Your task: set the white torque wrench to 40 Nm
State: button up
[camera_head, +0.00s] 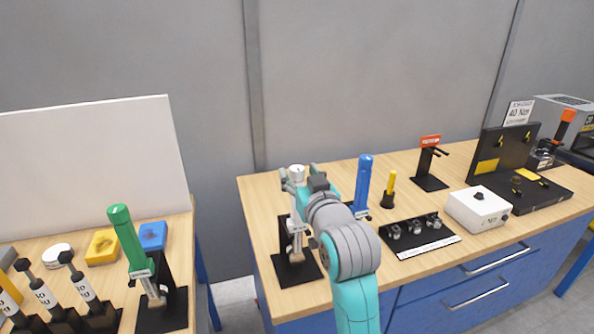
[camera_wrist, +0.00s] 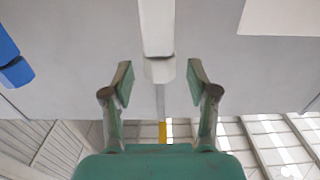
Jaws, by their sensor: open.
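The white torque wrench (camera_head: 297,171) stands upright in a black stand (camera_head: 287,271) at the left end of the right-hand bench. Its lower metal part shows in front of the stand; my arm hides some of its middle. My gripper (camera_head: 299,180) is at the wrench's upper end, with a finger on each side. In the wrist view my gripper (camera_wrist: 160,84) is open, and the white handle (camera_wrist: 157,28) comes down between the fingertips with a gap on both sides. Its scale cannot be read. A sign (camera_head: 518,113) at the back right reads 40 Nm.
A blue-handled wrench (camera_head: 363,182) stands close to the right, also seen in the wrist view (camera_wrist: 14,62). A yellow screwdriver-like tool (camera_head: 389,188), a socket tray (camera_head: 420,233), and a white box (camera_head: 478,208) follow. A green wrench (camera_head: 131,240) stands on the left table.

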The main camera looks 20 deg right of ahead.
jog(key=shift+w, duration=1.1)
grip_shut()
jog(key=shift+h, duration=0.3)
